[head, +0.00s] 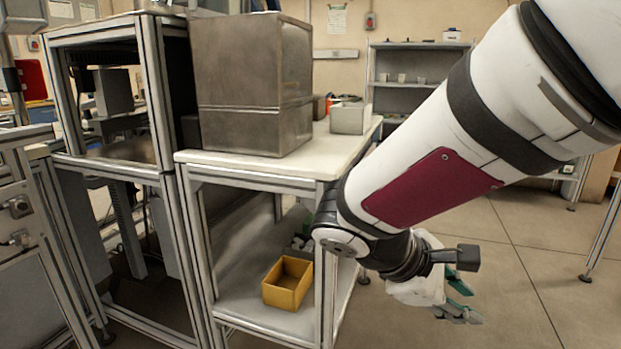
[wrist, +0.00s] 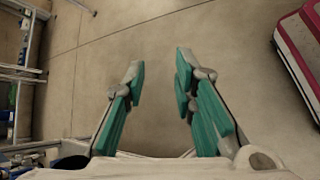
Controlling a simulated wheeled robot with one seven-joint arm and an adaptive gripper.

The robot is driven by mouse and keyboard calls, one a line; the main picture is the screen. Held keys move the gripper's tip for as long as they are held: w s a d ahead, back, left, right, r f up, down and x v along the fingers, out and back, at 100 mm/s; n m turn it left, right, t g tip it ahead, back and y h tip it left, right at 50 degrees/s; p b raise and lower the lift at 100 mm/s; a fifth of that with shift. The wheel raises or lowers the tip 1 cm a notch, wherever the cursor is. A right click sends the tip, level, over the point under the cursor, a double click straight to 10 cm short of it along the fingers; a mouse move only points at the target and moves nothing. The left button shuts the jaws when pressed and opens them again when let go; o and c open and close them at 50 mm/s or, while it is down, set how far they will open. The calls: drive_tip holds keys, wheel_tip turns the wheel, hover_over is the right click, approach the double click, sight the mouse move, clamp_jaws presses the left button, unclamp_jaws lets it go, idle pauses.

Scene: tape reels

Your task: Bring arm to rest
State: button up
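My arm reaches across the right side of the head view, white with a dark red panel. My gripper (head: 461,300) hangs at its lower end over the floor, to the right of the workbench. In the wrist view my gripper (wrist: 160,78) is open, with its two green-padded fingers apart. Only bare floor shows between the fingers, so it holds nothing. In the head view the fingers are small and partly hidden by the wrist.
A white-topped workbench (head: 243,166) bears a large metal box (head: 250,75). A yellow bin (head: 288,284) sits on its lower shelf. An aluminium frame (head: 160,95) stands at left. Grey shelves (head: 405,85) stand at the back. The floor (head: 515,262) at right is mostly clear.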

drive_tip(key=s+a+r+m+g+y, duration=0.1)
drive_tip(key=s+m+y, duration=0.45)
drive_tip(key=s, duration=0.65)
drive_tip(key=s+a+m+g+y, duration=0.15)
drive_tip(key=s+m+y, duration=0.25)
drive_tip(key=s+m, duration=0.5)
wheel_tip(320, 180, up, 34)
drive_tip(key=s+n+t+p, duration=0.1)
drive_tip(key=t+p, duration=0.4)
drive_tip(key=p, duration=2.7)
drive_tip(key=shift+s+d+n, duration=0.15)
drive_tip(key=shift+s+n, duration=0.25)
drive_tip(key=shift+n, duration=0.45)
drive_tip(key=shift+f, duration=0.1)
